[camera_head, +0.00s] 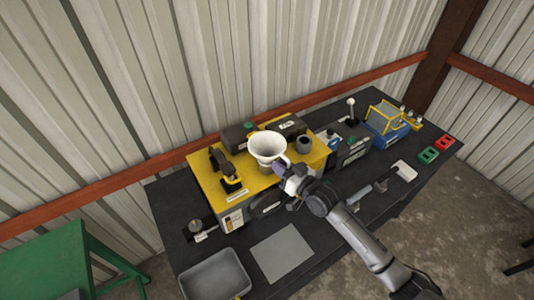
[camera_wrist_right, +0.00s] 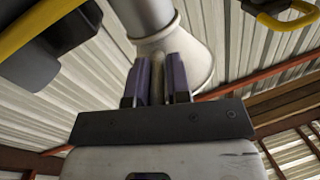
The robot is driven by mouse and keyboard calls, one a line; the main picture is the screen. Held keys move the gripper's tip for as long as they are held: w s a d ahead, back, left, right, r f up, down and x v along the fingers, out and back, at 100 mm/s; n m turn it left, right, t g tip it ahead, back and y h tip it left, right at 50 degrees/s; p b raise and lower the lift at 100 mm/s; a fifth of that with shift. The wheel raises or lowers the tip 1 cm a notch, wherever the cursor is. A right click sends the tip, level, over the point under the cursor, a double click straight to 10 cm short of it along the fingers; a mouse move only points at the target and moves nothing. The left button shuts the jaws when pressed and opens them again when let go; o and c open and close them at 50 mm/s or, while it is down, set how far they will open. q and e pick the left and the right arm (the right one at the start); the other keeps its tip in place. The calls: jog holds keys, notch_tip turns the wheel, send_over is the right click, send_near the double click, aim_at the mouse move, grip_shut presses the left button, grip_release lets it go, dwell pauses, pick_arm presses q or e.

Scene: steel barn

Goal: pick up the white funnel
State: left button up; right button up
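The white funnel (camera_head: 268,146) is upright over the yellow-topped box, its wide mouth facing up in the head view. In the right wrist view its pale flared body (camera_wrist_right: 197,58) is just beyond my fingers, with a grey cylindrical part above it in the picture. My right gripper (camera_head: 281,168) is at the funnel's near right side. In the right wrist view its two purple fingers (camera_wrist_right: 160,78) are close together, with a thin beige piece, seemingly the funnel's tab, between them. Whether the funnel rests on anything is hidden. My left gripper is not in view.
The yellow top (camera_head: 207,183) also carries a black tool (camera_head: 222,163) and a dark cup (camera_head: 304,144). A grey tray (camera_head: 214,277) and a grey sheet (camera_head: 282,253) lie on the dark bench. A blue and yellow device (camera_head: 388,124) stands right. The corrugated wall is close behind.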

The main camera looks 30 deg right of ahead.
grip_shut()
